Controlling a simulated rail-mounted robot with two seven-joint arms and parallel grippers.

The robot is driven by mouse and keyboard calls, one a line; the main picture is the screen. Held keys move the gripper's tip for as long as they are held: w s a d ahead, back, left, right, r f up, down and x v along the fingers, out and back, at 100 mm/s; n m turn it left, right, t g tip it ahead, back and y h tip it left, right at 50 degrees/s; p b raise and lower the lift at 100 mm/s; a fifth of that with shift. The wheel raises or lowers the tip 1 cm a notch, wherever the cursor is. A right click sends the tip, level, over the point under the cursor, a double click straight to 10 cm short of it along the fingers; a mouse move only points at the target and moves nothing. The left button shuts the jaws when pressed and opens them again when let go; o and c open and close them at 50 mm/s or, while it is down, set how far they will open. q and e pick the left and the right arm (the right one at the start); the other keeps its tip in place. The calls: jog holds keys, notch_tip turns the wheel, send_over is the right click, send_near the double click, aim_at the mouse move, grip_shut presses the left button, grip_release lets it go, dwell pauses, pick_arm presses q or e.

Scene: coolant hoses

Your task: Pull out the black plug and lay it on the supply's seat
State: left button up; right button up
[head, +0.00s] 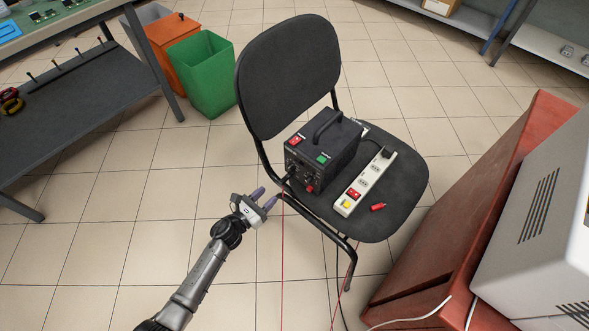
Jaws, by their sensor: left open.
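The black power supply (336,142) stands on the seat of the dark chair (405,200). A small black plug (287,178) appears to stick out of the lower left of its front panel; it is too small to be sure. Another black plug (387,154) sits in the far end of the white power strip (352,200). My left gripper (264,198) is open and empty, in front of the supply's front panel, its purple-grey fingertips close to the small black plug but apparently apart from it. My right gripper is not in view.
A red plug (377,207) lies loose on the seat beside the strip. Thin red and black cables hang by the chair's front legs. A red cabinet (470,200) with a light grey machine (540,215) stands on the right. Green bin (205,75) and workbench (80,80) stand left.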

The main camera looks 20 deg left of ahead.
aim_at(280, 184)
pick_arm(q)
jog(key=b+x, duration=0.2)
jog(key=x, duration=0.4)
jog(key=shift+f, duration=0.15)
jog(key=shift+b+x, duration=0.65)
jog(key=shift+x, duration=0.25)
jog(key=shift+w+d, duration=0.15)
jog(key=shift+w, duration=0.15)
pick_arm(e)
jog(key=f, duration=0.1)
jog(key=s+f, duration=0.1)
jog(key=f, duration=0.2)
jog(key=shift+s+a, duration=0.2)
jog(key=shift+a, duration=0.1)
pick_arm(q)
jog(key=shift+b, duration=0.3)
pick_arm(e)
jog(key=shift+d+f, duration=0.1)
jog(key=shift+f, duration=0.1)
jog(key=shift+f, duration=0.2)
pick_arm(q)
jog(key=shift+c, duration=0.2)
